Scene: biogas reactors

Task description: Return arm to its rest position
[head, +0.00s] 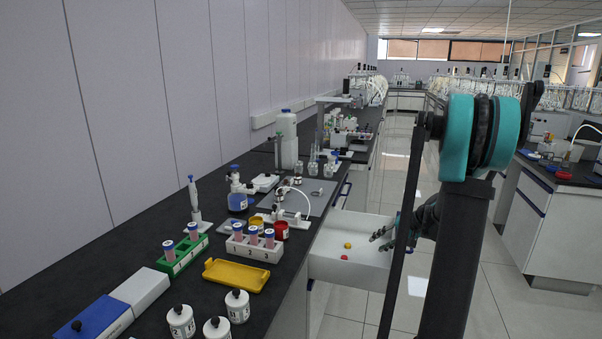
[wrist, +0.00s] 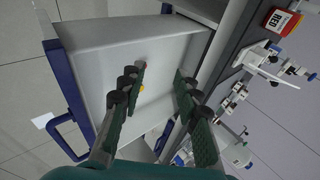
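My gripper (head: 380,238) is at the right side of the pulled-out white drawer (head: 336,271) in the head view, with part of my arm in front of it. In the wrist view the two green fingers of my gripper (wrist: 160,72) are apart with nothing between their tips, and the drawer (wrist: 92,62) lies beyond them. A yellow ball (head: 348,245) and a red ball (head: 344,257) lie in the drawer, apart from the fingers. In the wrist view the yellow ball (wrist: 142,87) is partly hidden by the left finger.
The black bench (head: 232,299) on the left carries a yellow tray (head: 236,275), a green tube rack (head: 182,256), a white tube rack (head: 250,250) and several white bottles. The drawer's blue handle (wrist: 70,105) shows in the wrist view. The aisle floor (head: 394,165) is clear.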

